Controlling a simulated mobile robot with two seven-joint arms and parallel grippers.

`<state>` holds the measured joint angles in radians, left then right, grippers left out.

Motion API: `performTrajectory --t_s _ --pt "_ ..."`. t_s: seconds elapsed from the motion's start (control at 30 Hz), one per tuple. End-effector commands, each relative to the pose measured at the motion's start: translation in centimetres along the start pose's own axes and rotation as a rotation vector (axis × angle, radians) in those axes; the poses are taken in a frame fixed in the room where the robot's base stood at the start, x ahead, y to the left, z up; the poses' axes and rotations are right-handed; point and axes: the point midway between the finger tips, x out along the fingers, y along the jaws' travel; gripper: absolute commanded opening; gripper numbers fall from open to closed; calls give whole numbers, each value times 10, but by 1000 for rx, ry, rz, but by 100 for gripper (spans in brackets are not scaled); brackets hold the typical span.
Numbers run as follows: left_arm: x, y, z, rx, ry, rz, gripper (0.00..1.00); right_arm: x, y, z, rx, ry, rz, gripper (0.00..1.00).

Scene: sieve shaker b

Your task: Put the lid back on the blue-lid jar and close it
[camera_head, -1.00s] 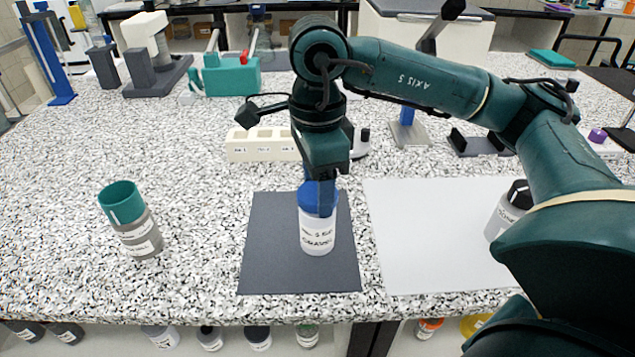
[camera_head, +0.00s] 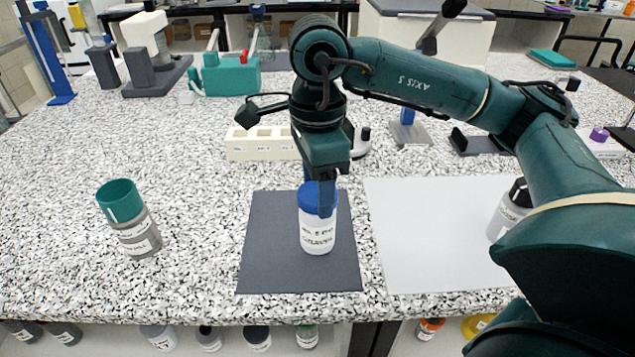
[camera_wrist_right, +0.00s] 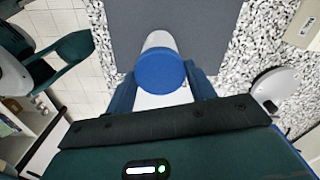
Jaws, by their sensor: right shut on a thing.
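The white jar (camera_head: 317,238) with a dark-lettered label stands upright on the dark grey mat (camera_head: 262,262). Its blue lid (camera_head: 306,198) sits on top of the jar, with no gap that I can see. My right gripper (camera_head: 321,200) points straight down and is shut on the blue lid. In the right wrist view the round lid (camera_wrist_right: 160,70) lies between the two blue fingers, with the jar's white body (camera_wrist_right: 158,40) beyond it. The near finger hides part of the lid in the head view. My left gripper is not in view.
A grey container with a teal top (camera_head: 126,220) stands left of the mat. A white sheet (camera_head: 430,240) lies to the right, with a dark-capped jar (camera_head: 507,218) partly behind my arm. A cream rack (camera_head: 262,146) stands behind the mat.

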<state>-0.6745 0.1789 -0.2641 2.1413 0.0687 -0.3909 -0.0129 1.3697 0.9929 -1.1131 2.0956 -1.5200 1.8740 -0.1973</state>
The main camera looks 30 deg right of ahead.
Motion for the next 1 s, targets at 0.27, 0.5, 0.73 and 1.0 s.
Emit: performTrajectory --t_s 0.27,0.5,0.73,1.0 --pt "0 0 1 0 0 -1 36 1 0 0 0 0 0 33" --pt "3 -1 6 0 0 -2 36 4 0 0 0 0 0 33" --pt "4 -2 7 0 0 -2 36 5 0 0 0 1 1 33" --pt "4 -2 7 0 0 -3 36 5 0 0 0 1 2 58"
